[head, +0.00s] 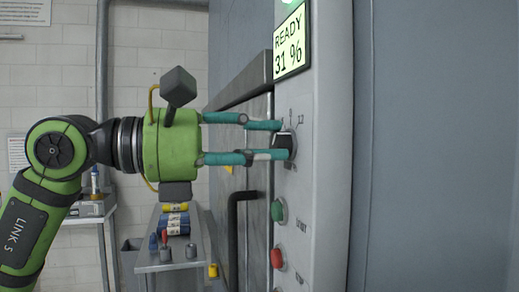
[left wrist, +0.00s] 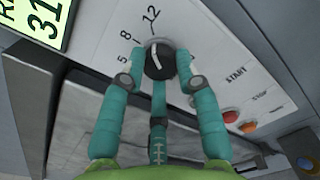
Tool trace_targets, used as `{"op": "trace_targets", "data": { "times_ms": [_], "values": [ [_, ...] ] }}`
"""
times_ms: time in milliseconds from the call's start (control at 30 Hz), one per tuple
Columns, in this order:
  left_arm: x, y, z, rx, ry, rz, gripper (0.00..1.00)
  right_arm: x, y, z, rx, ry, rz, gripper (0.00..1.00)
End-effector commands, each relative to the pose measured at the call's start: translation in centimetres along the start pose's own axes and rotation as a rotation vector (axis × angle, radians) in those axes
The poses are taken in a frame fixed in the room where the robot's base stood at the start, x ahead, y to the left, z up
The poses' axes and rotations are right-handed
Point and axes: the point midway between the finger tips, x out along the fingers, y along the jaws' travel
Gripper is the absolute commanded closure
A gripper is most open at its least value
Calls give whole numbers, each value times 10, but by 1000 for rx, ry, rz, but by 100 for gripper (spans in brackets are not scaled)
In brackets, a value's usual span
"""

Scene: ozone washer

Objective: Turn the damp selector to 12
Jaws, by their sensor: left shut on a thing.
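The damp selector is a dark round knob (head: 285,146) on the pale front panel of the washer, below the display. It also shows in the left wrist view (left wrist: 159,60), with the printed marks 5, 8 and 12 around its left and upper side. A pale line crosses its face; I cannot tell for certain which mark it points at. My left gripper (head: 280,140) reaches in from the left and is shut on the knob, teal fingers on either side of it (left wrist: 160,78). My right gripper is not in view.
The display (head: 290,50) reads READY 31 %. A green button (head: 279,210) and a red button (head: 277,258) sit below the selector. A black bar handle (head: 233,225) is left of the panel. A small table (head: 160,262) with cans and bottles stands behind.

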Motion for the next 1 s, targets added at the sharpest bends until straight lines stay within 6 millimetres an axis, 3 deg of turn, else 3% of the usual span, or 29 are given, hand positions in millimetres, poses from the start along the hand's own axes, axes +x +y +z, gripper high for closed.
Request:
{"op": "trace_targets", "data": {
  "times_ms": [733,767,800,1000],
  "values": [
    [-2,2,5,100,-11,9,100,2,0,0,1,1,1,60],
    [-2,2,5,100,-11,9,60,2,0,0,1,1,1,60],
    [-2,2,5,100,-11,9,44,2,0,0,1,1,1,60],
    [-1,1,3,97,-7,5,44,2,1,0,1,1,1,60]
  ]
}}
